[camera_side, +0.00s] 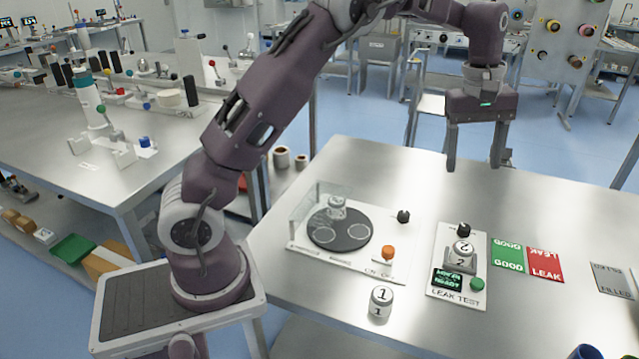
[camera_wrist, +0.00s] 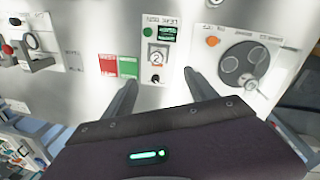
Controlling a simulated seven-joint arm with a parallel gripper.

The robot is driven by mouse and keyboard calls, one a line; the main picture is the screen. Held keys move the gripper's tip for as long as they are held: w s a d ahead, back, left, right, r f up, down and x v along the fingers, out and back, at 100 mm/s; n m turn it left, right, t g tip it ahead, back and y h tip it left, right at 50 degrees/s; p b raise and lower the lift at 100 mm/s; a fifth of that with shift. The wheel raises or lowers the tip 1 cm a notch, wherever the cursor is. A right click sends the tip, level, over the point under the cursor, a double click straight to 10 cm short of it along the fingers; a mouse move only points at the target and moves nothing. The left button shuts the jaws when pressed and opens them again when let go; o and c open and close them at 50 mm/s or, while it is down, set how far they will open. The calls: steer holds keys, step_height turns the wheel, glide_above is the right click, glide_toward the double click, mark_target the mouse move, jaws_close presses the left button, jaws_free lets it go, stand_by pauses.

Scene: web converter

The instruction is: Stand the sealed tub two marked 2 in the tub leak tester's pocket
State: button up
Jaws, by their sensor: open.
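The tub marked 2 (camera_side: 461,251) is white with a 2 on its lid and side. It stands upright at the pocket of the leak tester (camera_side: 441,252), and in the wrist view the tub (camera_wrist: 158,57) appears there too. How deep it sits in the pocket I cannot tell. The tester has a dark display with green text (camera_side: 448,278) and a green button (camera_side: 477,284). My gripper (camera_side: 474,166) is open and empty, fingers pointing down, raised well above and behind the tester. In the wrist view its fingertips (camera_wrist: 160,79) appear either side of the tub, apart from it.
A tub marked 1 (camera_side: 381,302) stands near the table's front edge. Left of the tester is a round dark plate (camera_side: 340,240) with another tub (camera_side: 336,206) and a clear guard. Green GOOD (camera_side: 507,255), red LEAK (camera_side: 545,263) and grey FILLED (camera_side: 611,279) areas lie right.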

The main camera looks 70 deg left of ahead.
steer(key=s+d+r+m+t, duration=0.1)
steer(key=s+r+m, duration=0.3)
steer(key=s, duration=0.6)
steer(key=s+d+r+m+t, duration=0.1)
steer(key=s+d+r+m, duration=0.15)
steer(key=s+r, duration=0.55)
steer(key=s+f+m+t, duration=0.1)
steer(key=s+f+m, duration=0.2)
steer(key=s, duration=0.5)
steer(key=s+f+m+t, duration=0.1)
steer(key=s+f+m, duration=0.2)
steer(key=s, duration=0.6)
steer(key=shift+f+y, duration=0.4)
steer(key=shift+f, duration=0.2)
steer(key=shift+w, duration=0.1)
steer(key=shift+c, duration=0.3)
